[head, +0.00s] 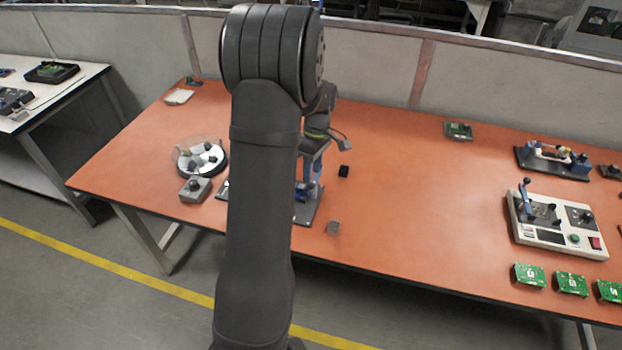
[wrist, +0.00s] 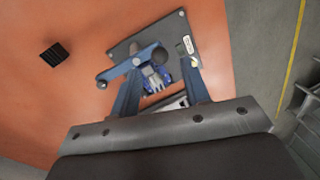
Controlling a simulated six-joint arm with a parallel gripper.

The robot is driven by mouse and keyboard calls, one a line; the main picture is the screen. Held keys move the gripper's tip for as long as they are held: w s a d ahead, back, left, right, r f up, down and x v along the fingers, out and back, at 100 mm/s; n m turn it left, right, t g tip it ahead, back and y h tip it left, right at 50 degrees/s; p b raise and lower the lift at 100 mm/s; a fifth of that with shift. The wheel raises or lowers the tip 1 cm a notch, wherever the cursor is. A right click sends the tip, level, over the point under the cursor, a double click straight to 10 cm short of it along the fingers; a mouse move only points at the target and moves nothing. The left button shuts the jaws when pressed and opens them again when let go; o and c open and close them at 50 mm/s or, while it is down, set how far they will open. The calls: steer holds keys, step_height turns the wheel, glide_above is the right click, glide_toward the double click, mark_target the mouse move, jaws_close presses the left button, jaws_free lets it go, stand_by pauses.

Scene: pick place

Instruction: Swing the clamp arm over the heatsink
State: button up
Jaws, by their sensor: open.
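My gripper (wrist: 161,70) points down over a dark fixture plate (wrist: 128,44), its two blue fingers apart. Between them is a small blue holder (wrist: 151,82) with a pale grey part in it; I cannot tell whether that part is the heatsink. A short grey-blue bar (wrist: 127,67), apparently the clamp arm, runs from a round grey piece to a dark ball knob (wrist: 101,84), out past the left finger. A black finned block (wrist: 54,54), like a heatsink, lies on the orange table off the plate. In the head view, my arm partly hides the fixture (head: 306,210) and my gripper (head: 314,170).
A clear-domed round tray (head: 201,158) and a grey knob box (head: 195,189) stand left. A control panel (head: 555,224) and green boards (head: 571,284) are far right. The middle table is clear.

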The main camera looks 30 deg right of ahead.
mark_target(315, 176)
steer(key=shift+s+a+f, duration=0.1)
steer(key=shift+a+f, duration=0.05)
steer(key=shift+f, duration=0.75)
steer(key=shift+s+a+f, duration=0.1)
steer(key=shift+a+f, duration=0.05)
steer(key=shift+f, duration=0.75)
jaws_close()
